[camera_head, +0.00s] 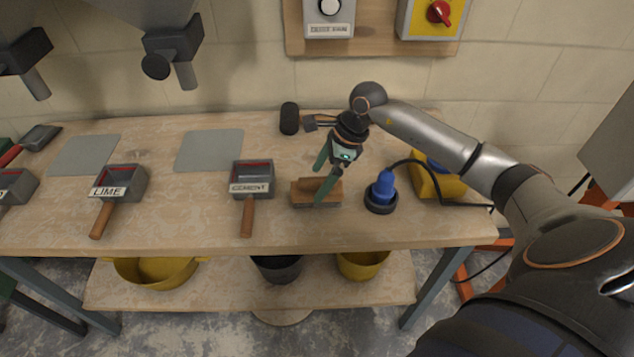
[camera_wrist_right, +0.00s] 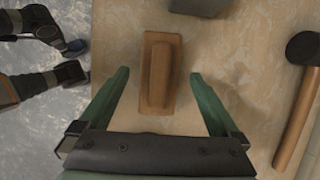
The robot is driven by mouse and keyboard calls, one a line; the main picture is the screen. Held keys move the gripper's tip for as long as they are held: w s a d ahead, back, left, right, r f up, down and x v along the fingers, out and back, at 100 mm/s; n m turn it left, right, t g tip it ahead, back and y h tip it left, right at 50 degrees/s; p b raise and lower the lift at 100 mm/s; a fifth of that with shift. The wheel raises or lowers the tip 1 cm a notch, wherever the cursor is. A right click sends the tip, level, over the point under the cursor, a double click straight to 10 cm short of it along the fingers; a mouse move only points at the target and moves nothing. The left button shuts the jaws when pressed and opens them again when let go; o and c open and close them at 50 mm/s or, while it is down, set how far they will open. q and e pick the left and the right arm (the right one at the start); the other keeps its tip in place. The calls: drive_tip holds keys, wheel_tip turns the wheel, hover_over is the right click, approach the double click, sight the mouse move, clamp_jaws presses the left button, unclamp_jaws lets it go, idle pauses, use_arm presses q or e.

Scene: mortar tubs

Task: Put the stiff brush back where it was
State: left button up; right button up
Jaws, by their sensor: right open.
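The stiff brush (camera_head: 302,198), a wooden block with a raised wooden grip, lies flat on the workbench right of the CEMENT scoop. It also shows in the right wrist view (camera_wrist_right: 160,72). My right gripper (camera_head: 320,183), with green fingers, is open and reaches down over the brush. In the right wrist view its fingers (camera_wrist_right: 159,75) appear one on each side of the brush, with gaps to both long sides. Whether the fingertips are down at its level I cannot tell. Fingers hide part of the brush in the head view.
The CEMENT scoop (camera_head: 252,178) and LIME scoop (camera_head: 120,183) lie left of the brush. A blue tool (camera_head: 384,186) on a black round base stands close on its right. A black-headed mallet (camera_head: 289,118) lies behind. Grey mats (camera_head: 208,150) are bare. Tubs (camera_head: 155,272) stand below.

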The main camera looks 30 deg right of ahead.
drive_tip(key=v, duration=0.9)
drive_tip(key=shift+r+b, duration=0.35)
drive_tip(key=shift+s, duration=0.1)
